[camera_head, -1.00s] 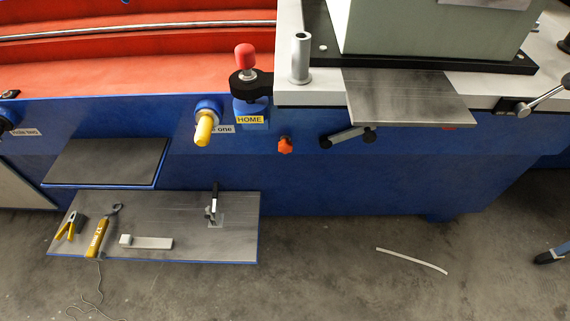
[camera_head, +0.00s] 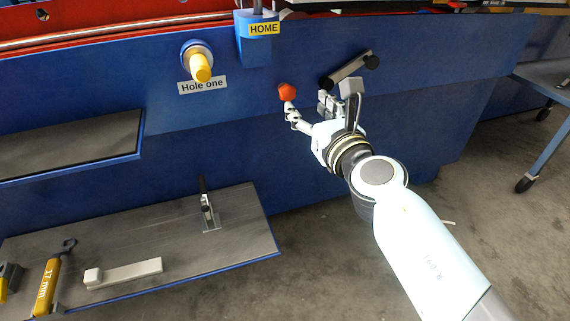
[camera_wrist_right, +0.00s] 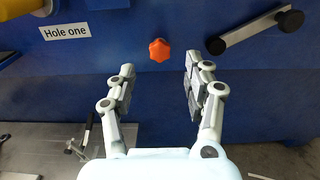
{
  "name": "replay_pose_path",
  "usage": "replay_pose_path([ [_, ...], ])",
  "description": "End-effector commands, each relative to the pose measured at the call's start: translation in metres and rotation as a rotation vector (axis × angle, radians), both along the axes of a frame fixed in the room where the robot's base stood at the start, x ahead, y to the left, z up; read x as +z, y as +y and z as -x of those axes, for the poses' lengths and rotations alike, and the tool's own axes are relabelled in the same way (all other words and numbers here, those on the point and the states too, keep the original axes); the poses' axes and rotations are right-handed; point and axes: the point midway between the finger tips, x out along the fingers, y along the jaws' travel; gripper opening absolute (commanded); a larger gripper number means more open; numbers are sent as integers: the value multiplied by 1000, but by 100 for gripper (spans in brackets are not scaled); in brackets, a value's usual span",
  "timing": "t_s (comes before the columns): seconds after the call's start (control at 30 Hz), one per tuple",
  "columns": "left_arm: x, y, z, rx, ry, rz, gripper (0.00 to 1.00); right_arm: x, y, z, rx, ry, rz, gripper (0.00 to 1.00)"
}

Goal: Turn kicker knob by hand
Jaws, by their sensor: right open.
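A small orange-red lobed knob (camera_head: 287,90) sticks out of the blue machine front; no label names it as the kicker knob. My right gripper (camera_head: 308,104) reaches up from the lower right, fingers spread and empty, with its left fingertip just below the knob in the head view. In the right wrist view the knob (camera_wrist_right: 159,50) lies just beyond the two open fingertips (camera_wrist_right: 160,66), between their lines, with nothing gripped. I cannot tell whether a finger touches it. My left gripper is out of view.
A grey crank handle (camera_head: 350,70) with black ends sits right of the knob, close to my fingers. A yellow knob (camera_head: 200,68) labelled "Hole one" is at left. A lower shelf (camera_head: 170,235) holds tools and a block; another shelf (camera_head: 60,145) is above it.

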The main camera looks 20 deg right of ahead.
Motion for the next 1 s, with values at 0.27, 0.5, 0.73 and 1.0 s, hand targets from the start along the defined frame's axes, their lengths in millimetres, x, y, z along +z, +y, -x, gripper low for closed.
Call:
replay_pose_path([
  [0.27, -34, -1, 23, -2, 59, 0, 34, -21, 3, -13, -6, -15, -21, 52],
  [0.5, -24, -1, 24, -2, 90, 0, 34, -17, 3, -34, -6, -18, -22, 52],
  [0.73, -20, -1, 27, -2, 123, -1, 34, -18, 4, -61, -6, -16, -21, 52],
  [1.0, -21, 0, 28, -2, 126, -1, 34, -20, 5, -91, -6, -14, -22, 52],
])
